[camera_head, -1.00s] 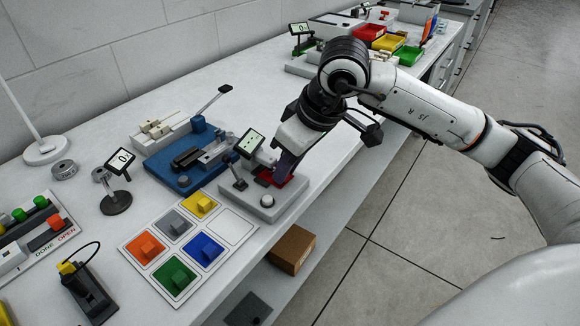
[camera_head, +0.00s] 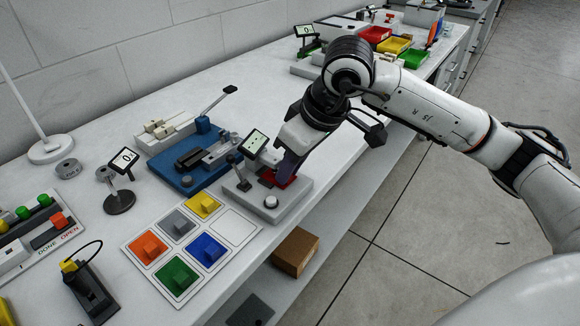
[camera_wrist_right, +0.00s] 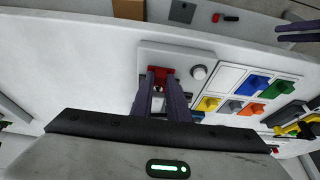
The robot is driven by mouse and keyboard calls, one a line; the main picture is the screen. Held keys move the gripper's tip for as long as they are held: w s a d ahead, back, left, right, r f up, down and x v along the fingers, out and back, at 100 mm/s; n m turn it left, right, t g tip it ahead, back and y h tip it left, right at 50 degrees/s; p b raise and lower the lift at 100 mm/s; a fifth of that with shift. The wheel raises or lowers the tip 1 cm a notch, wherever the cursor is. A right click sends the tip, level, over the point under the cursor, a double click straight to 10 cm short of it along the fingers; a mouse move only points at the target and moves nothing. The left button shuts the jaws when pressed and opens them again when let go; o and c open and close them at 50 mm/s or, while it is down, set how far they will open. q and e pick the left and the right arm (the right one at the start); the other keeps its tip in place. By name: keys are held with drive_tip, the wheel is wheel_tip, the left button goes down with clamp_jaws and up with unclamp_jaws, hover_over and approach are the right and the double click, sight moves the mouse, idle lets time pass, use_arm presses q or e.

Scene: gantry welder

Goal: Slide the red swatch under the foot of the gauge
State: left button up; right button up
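The red swatch (camera_head: 281,179) lies on the light grey base of the gauge (camera_head: 293,200), near the gauge's post and tilted display (camera_head: 256,141). My right gripper (camera_head: 287,172) reaches down onto it. In the right wrist view its purple fingertips (camera_wrist_right: 161,75) are closed on the raised red part of the swatch (camera_wrist_right: 160,71). The fingers hide much of the swatch, and I cannot tell whether its edge is under the gauge's foot. Two purple fingers of my left gripper (camera_wrist_right: 298,32) show at the top right of the wrist view, apart and empty.
A white board (camera_head: 238,228) beside the gauge holds orange, grey, yellow, green and blue swatches, with one empty square. A blue fixture (camera_head: 186,180) stands behind. A round-based display stand (camera_head: 119,203) is at left. A cardboard box (camera_head: 296,251) sits on the lower shelf.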

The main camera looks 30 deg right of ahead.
drive_tip(key=o, duration=0.5)
use_arm(q)
drive_tip(key=shift+d+r, duration=0.15)
drive_tip(key=shift+r, duration=0.25)
use_arm(e)
drive_tip(key=v, duration=1)
drive_tip(key=shift+r, duration=0.15)
drive_tip(key=shift+s, duration=0.1)
